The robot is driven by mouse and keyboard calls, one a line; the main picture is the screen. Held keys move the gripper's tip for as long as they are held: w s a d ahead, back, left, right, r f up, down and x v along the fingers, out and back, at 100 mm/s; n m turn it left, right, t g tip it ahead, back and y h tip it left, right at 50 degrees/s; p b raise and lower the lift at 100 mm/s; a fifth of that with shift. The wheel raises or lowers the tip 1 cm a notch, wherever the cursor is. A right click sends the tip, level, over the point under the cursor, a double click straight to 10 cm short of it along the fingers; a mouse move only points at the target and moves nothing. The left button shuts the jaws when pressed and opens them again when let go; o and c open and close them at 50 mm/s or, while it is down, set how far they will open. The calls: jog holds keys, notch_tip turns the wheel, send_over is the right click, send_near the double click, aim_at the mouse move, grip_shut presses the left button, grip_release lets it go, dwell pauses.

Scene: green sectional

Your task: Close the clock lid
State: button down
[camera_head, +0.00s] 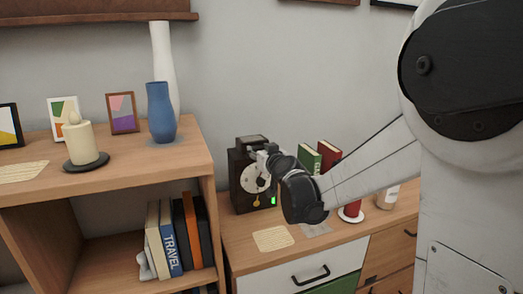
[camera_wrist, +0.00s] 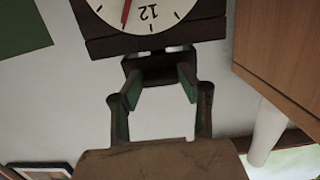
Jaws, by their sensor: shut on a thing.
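The clock (camera_head: 236,185) is a dark, upright box with a pale round face, standing on the low cabinet near the shelf unit. In the wrist view its pale face with a red hand (camera_wrist: 145,12) shows upside down at the top. A dark block, seemingly the clock lid (camera_wrist: 160,68), shows at the clock's top edge; in the head view a dark raised piece tops the clock (camera_head: 251,142). My gripper (camera_head: 262,165) is at the clock's upper right. In the wrist view its green-padded fingers (camera_wrist: 160,80) are shut on the dark block. The lid's exact angle is unclear.
A red and a green book (camera_head: 310,160) stand behind my gripper. A red candle (camera_head: 351,209) and a pale jar (camera_head: 387,196) stand to the right. A woven mat (camera_head: 273,238) lies in front. The taller shelf unit (camera_head: 205,165) is close on the left.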

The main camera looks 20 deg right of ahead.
jog(key=shift+f, duration=0.35)
dwell(0.3)
jog(key=c, duration=1.1)
grip_release()
jog(key=shift+c, duration=0.2)
jog(key=s+r, duration=0.1)
jog(key=s, duration=1.1)
jog(key=shift+d+r, duration=0.25)
jog(key=shift+d, duration=0.15)
